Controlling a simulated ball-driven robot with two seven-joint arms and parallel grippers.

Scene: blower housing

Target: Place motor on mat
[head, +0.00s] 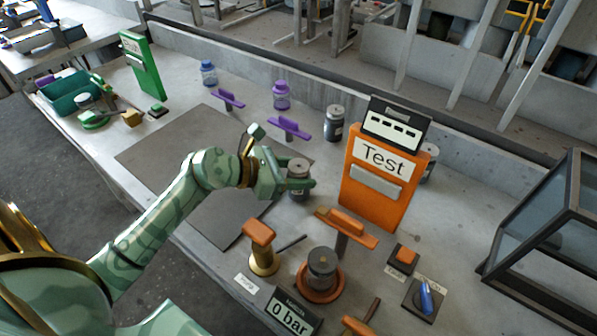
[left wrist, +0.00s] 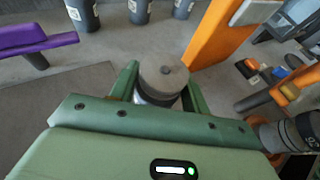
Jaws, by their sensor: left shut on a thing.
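My right gripper is not in view.
An orange Test panel (head: 378,178) stands to the right. An orange-based stand (head: 320,287) holds another grey cylinder in front. Purple clamps (head: 289,128) and several jars line the back. A green bin (head: 68,90) is far left, a glass-sided frame (head: 545,235) far right.

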